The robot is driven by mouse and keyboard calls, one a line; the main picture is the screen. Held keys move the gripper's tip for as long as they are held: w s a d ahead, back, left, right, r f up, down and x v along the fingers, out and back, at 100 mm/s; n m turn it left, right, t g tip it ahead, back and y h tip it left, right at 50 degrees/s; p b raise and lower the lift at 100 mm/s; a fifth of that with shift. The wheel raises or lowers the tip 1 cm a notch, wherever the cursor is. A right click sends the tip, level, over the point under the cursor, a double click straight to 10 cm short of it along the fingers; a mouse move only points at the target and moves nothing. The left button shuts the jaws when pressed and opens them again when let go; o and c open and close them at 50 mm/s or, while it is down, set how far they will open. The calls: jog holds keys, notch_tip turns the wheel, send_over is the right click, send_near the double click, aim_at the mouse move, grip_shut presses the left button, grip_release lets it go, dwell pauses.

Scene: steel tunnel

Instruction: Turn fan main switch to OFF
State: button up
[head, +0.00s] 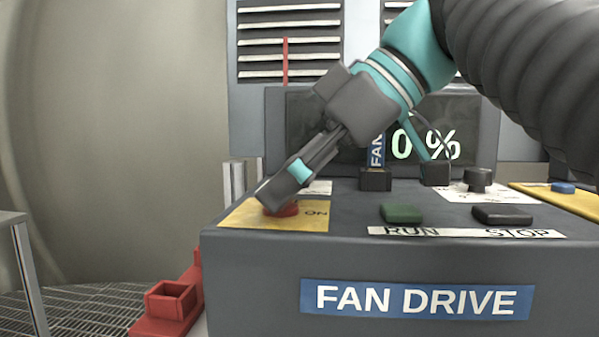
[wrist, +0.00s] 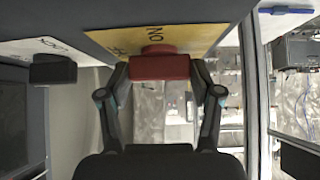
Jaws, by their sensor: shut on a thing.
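The fan main switch has a red handle (head: 282,210) on a yellow plate (head: 240,215) at the left of the FAN DRIVE console. The word ON shows on the plate to the right of the handle. My gripper (head: 277,200) reaches down from the upper right and is shut on the red handle. In the wrist view the red handle (wrist: 160,67) lies crosswise between the two fingers of my gripper (wrist: 160,85), with the yellow plate (wrist: 185,40) behind it. In the head view my fingers hide most of the handle, so its exact angle is unclear.
The console (head: 260,265) carries a green RUN button (head: 401,213), a black STOP button (head: 502,214), a black knob (head: 480,178) and a blue button (head: 563,188). The display (head: 425,145) behind reads 0 %. A red bracket (head: 170,302) stands at the lower left.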

jog(key=shift+f+n+g, duration=0.1)
jog(key=shift+n+g, duration=0.2)
jog(key=o, duration=1.1)
jog(key=shift+o, duration=0.2)
